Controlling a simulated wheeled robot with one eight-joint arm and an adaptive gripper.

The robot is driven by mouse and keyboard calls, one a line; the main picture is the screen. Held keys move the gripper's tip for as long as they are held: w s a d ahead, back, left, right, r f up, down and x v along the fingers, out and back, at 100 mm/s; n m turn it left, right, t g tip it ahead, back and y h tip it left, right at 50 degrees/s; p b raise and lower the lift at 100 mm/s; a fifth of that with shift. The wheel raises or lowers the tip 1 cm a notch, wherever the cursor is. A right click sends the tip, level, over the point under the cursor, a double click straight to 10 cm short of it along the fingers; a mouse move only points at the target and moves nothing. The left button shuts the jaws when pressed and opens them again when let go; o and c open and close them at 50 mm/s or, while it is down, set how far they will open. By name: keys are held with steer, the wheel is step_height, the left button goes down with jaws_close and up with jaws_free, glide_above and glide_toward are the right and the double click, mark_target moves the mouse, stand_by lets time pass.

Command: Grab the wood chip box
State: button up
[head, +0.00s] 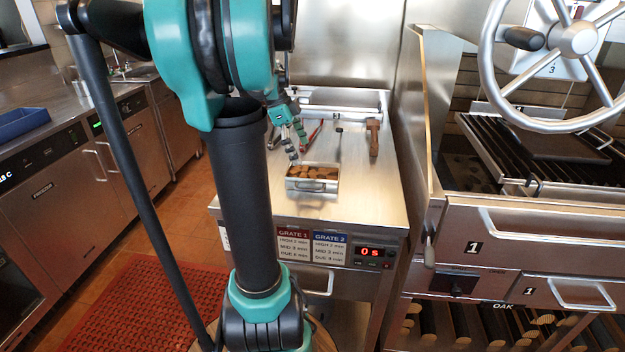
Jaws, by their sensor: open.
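The wood chip box (312,187) is a small open-topped metal box with a handle on its front, filled with brown chips (313,172). It stands on the steel counter in the middle of the head view. My gripper (297,149) is open and points down just behind the box's left rear corner. From this view I cannot tell whether a finger touches the box or stays apart from it. My arm hides part of the counter to the left.
Behind the box on the counter (350,210) lie red-handled tongs (314,134) and a wooden-handled tool (374,138). A grill with a large wheel (573,40) stands to the right. The counter in front of and to the right of the box is clear.

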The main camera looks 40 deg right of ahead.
mark_target(313, 170)
steer(key=shift+d+x, duration=0.15)
steer(key=shift+x, duration=1.8)
steer(key=shift+d+x, duration=0.1)
steer(key=shift+x, duration=1.85)
steer(key=shift+s+r, duration=0.1)
steer(key=shift+s, duration=0.05)
steer(key=shift+c, duration=0.5)
steer(key=c, duration=1.2)
steer(key=shift+r, duration=0.15)
